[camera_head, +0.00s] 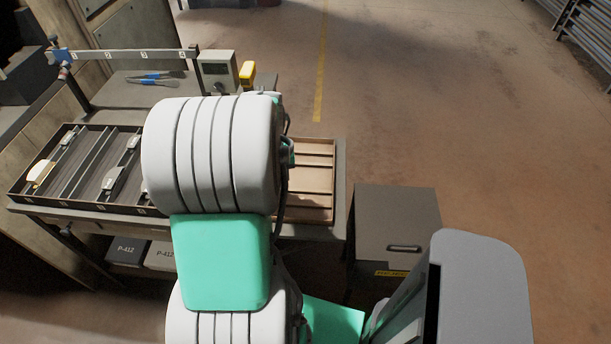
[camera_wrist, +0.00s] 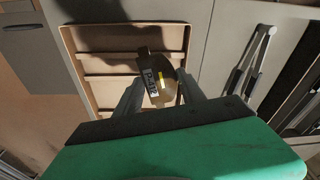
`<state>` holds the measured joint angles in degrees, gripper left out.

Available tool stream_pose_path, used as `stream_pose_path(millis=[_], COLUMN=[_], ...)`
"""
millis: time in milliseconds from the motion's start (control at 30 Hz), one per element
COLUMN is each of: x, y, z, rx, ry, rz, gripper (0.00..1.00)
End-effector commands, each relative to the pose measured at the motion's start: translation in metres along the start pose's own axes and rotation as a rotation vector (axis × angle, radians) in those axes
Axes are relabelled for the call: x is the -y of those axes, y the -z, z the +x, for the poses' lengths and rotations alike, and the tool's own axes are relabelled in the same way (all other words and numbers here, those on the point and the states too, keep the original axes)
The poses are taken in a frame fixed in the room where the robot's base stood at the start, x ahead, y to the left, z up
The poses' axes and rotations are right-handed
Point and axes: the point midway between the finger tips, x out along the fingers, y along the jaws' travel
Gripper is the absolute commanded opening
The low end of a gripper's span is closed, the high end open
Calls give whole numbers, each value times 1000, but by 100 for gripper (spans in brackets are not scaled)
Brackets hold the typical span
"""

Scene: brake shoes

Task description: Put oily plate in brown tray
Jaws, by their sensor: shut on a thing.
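My gripper (camera_wrist: 158,88) is shut on a plate (camera_wrist: 155,70) in the wrist view. The plate is small, with a dark end, a pale printed label, a yellow mark and a tan lower part. The brown tray (camera_wrist: 100,62) lies behind and below the plate in that view, with slats across it and no plate seen in its visible part. The plate overlaps the tray's right side in the picture; its height above it is hard to tell. In the head view the brown tray (camera_head: 314,172) shows right of my arm, which hides its left part, my gripper and the plate.
A dark divided rack (camera_head: 85,165) with several brake parts stands left on the table. Behind are a grey meter box (camera_head: 217,70), a yellow item (camera_head: 247,73) and blue-handled tools (camera_head: 152,79). A grey cabinet (camera_head: 395,220) stands right of the table.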

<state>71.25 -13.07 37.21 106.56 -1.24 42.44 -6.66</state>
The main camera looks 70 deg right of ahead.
Motion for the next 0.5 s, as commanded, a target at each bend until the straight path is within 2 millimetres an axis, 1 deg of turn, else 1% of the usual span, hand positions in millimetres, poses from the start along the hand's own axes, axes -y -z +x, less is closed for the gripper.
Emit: stream_pose_path(millis=[33, 100, 200, 300, 367, 500], x=[-31, -62, -92, -105, -107, -106], y=[-1, -4, -10, -14, -14, -16], z=[-3, -5, -8, -9, -7, 4], rx=[-1, -1, -1, -1, 0, 0], ry=[-8, -17, -25, -28, -29, -29], rz=[71, 140, 205, 235, 239, 238], gripper=[0, 0, 0, 0, 0, 0])
